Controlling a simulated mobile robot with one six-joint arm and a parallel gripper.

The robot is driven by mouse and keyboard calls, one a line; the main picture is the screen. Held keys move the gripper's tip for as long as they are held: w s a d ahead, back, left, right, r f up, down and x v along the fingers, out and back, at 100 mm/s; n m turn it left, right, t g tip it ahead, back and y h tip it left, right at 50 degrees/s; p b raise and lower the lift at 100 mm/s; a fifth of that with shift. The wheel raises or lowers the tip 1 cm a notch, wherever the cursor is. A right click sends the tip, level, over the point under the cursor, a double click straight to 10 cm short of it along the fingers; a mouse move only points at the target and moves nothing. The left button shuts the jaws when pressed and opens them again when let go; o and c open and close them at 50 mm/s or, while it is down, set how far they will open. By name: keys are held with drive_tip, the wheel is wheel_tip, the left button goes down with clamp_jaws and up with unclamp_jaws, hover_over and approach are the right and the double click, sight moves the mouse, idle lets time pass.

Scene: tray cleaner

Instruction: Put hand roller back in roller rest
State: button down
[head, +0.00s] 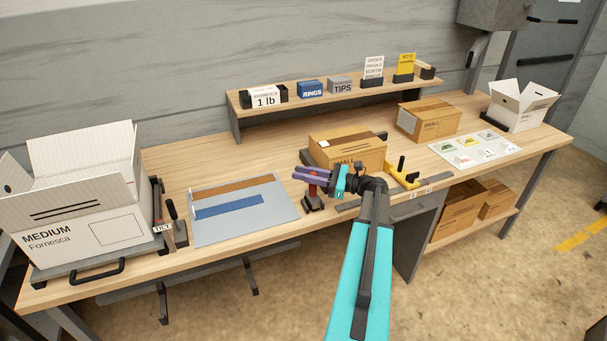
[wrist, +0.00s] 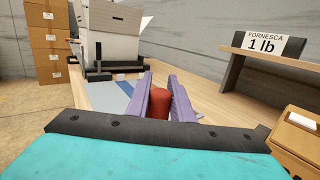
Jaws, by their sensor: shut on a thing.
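My gripper (head: 308,174) has purple fingers, which also show in the wrist view (wrist: 161,90). It is shut on a red upright piece, which I take to be the grip of the hand roller (wrist: 158,105). In the head view a little red shows between and below the fingers. A black base (head: 313,203) stands on the table directly under the gripper. It may be the roller rest or the roller's lower part; I cannot tell which, nor whether the roller touches it. The fingers and hand hide much of the roller.
A grey mat (head: 285,205) with brown and blue strips lies to the left. A small carton (head: 350,152) stands just behind my gripper. A yellow and black tool (head: 405,176) lies to the right. A shelf (head: 340,99) runs along the back, and a large white box (head: 75,215) stands far left.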

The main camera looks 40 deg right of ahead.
drive_tip(key=shift+f, duration=0.2)
idle(0.4)
drive_tip(key=c, duration=1.5)
unclamp_jaws()
drive_tip(key=shift+s+d, duration=0.1)
drive_tip(key=shift+s, duration=0.05)
drive_tip(key=b+v, duration=0.4)
drive_tip(key=v, duration=0.9)
drive_tip(key=shift+s+d, duration=0.15)
